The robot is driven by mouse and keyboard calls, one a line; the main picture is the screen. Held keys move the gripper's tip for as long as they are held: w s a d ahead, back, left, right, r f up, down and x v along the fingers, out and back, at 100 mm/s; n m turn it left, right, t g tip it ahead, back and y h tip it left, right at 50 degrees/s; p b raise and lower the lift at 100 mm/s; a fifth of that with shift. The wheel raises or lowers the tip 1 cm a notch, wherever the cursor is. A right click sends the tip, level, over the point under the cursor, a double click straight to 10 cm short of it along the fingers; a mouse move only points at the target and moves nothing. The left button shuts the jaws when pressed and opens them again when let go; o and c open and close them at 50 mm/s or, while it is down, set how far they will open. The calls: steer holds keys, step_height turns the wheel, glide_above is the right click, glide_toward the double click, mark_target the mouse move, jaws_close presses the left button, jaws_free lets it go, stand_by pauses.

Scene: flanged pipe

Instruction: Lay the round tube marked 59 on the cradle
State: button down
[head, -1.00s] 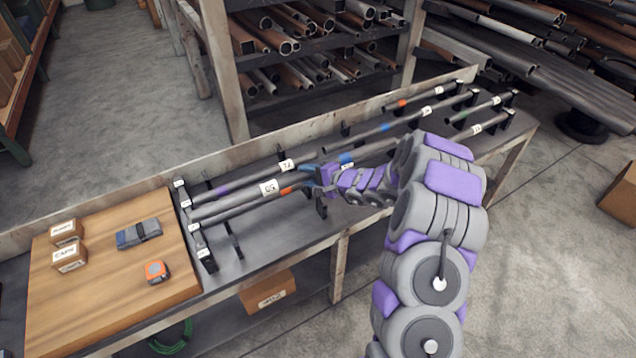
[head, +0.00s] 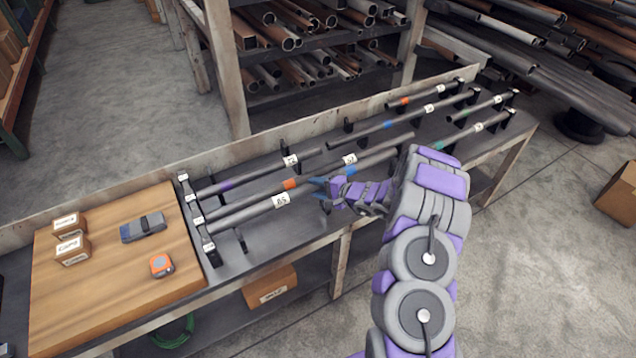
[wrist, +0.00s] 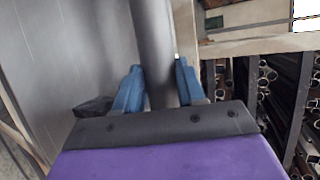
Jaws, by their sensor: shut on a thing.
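My gripper (head: 325,190) is shut on a grey round tube (head: 248,214), gripped along its length. The tube has a white label that is hard to read and a blue band beyond my fingers. In the wrist view, the blue fingers (wrist: 156,88) sit on both sides of the tube (wrist: 153,35). In the head view, it runs from the tagged black end rail (head: 209,246) up to the right, in front of an orange-banded tube (head: 310,175). I cannot tell whether it touches the rail. Black supports (head: 241,240) stand below it; which part is the cradle is unclear.
A purple-banded tube (head: 255,174) lies behind. Several more tubes rest on black stands (head: 477,93) at the bench's right. A pipe rack (head: 320,45) stands behind.

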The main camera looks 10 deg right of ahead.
steer(key=shift+d+f+b, duration=0.2)
steer(key=shift+f+b, duration=1.1)
steer(key=shift+f, duration=1.65)
steer(key=shift+d+f, duration=0.1)
steer(key=shift+d, duration=0.65)
steer(key=shift+a, duration=0.45)
steer(key=shift+b, duration=0.3)
steer(key=shift+d, duration=0.2)
steer(key=shift+a, duration=0.15)
steer(key=shift+f+b, duration=0.35)
steer(key=shift+b, duration=0.2)
